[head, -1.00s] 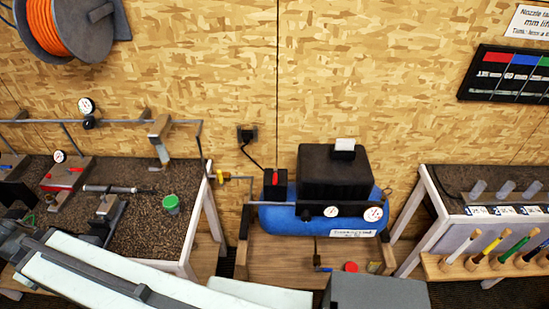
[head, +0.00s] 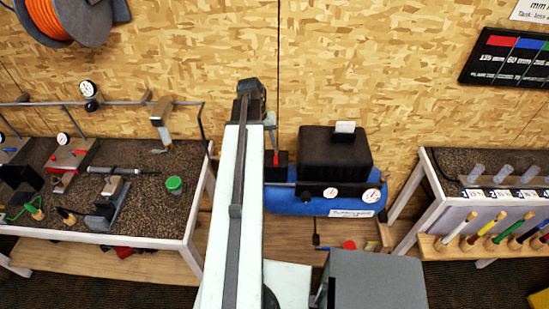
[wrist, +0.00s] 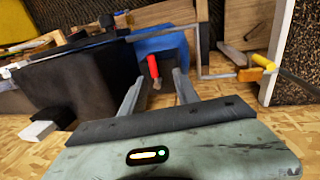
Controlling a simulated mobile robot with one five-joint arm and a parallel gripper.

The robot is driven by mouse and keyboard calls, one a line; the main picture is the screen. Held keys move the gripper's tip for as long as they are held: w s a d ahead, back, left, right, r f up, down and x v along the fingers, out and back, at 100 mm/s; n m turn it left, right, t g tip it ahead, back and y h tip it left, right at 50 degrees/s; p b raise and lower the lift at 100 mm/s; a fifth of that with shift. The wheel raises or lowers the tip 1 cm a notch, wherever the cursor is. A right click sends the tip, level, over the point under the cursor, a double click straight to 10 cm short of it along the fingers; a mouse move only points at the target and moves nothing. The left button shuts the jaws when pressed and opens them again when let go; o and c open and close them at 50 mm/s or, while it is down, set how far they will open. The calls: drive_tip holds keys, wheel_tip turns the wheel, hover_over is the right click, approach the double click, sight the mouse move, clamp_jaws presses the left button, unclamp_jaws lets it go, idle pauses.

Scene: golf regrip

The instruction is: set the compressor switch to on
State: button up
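The blue compressor (head: 300,204) with its black top block (head: 335,160) stands against the wall. Its switch is a small black box (head: 281,173) with a red lever (head: 276,158); the lever also shows in the wrist view (wrist: 153,66). My gripper (head: 270,122) is above the switch in the head view. In the wrist view my gripper (wrist: 158,76) is open and empty, with the red lever beyond and between its two fingertips. I cannot tell whether either finger touches the lever, nor which setting the lever is at.
A thin pipe with a yellow valve handle (wrist: 264,63) runs close by in the wrist view. The left workbench (head: 130,200) holds gauges and tools. The right bench (head: 440,192) has a rack of coloured grips. A grey box (head: 375,280) is in front of the compressor.

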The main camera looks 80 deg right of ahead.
sight(276, 160)
drive_tip(key=s+f+b, duration=0.1)
drive_tip(key=f+b, duration=0.1)
drive_tip(key=s+f+b, duration=0.1)
drive_tip(key=f+b, duration=0.2)
drive_tip(key=s+f+b, duration=0.1)
drive_tip(key=f+b, duration=0.2)
drive_tip(key=shift+d, duration=0.2)
drive_tip(key=shift+r, duration=0.15)
drive_tip(key=shift+c, duration=0.4)
clamp_jaws()
drive_tip(key=shift+a, duration=0.1)
idle(0.7)
